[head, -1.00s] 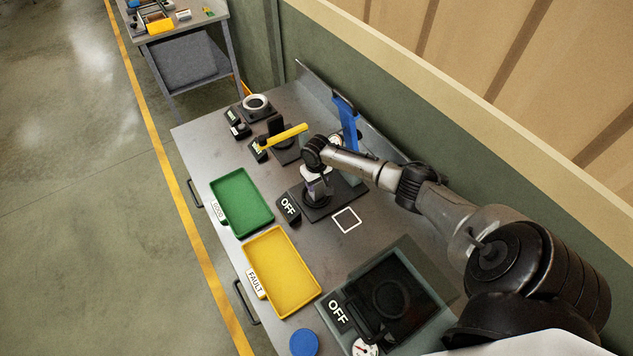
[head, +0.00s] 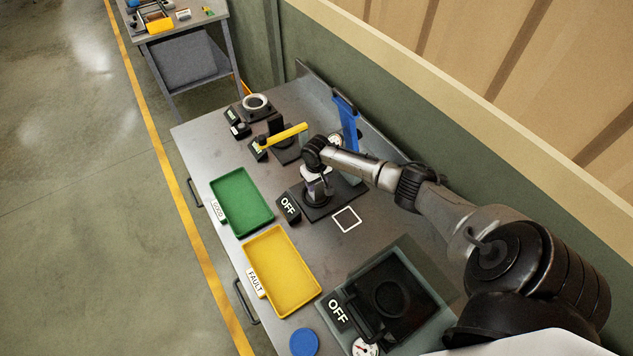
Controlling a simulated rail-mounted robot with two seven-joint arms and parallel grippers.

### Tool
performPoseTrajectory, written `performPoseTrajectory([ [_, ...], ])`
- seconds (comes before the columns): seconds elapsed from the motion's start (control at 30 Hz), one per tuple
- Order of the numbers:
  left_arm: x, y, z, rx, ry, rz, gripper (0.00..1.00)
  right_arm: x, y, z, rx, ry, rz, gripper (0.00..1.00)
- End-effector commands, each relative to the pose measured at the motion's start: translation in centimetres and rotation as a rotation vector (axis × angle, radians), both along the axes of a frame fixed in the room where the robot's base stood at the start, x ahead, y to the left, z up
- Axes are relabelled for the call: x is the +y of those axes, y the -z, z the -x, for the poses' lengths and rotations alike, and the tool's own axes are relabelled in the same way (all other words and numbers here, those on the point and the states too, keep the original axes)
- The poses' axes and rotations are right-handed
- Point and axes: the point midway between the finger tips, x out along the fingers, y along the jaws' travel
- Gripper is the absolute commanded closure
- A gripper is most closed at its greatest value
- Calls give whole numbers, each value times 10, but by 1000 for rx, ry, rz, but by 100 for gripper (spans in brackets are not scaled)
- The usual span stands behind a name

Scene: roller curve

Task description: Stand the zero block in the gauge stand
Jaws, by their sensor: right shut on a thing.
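The gauge stand has a black base (head: 346,196), a blue upright (head: 347,118) and a round dial (head: 336,141). An OFF label stands at its left front. My right gripper (head: 318,192) points down over the left part of this base, low and close to the round black seat. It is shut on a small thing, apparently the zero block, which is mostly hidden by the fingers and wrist. I cannot tell whether the block touches the seat. My left gripper is not in view.
A white square outline (head: 347,219) on the bench is empty. A green tray (head: 242,201) and a yellow FAULT tray (head: 282,272) lie to the left. A yellow-handled device (head: 287,135) stands behind. A dark machine (head: 388,300) and blue disc (head: 304,342) are in front.

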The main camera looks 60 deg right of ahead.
Motion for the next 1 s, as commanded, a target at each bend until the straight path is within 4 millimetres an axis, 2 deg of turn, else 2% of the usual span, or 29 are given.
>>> performPoseTrajectory([
  [0.07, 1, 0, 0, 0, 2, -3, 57, 0, -1, -1, -2, 0, 0, 97],
  [0.1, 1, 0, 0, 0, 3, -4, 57, 0, -1, -1, -2, 0, 0, 48],
  [0.37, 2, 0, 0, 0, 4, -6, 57, 0, -1, 0, -1, 0, 0, 24],
  [0.53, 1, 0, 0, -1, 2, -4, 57, 0, 0, 0, 0, 0, 0, 22],
  [0.77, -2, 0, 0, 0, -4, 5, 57, 0, 1, 0, 1, 0, 0, 0],
  [1.0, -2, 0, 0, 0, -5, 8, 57, 0, 0, 0, 0, 0, 0, 0],
])
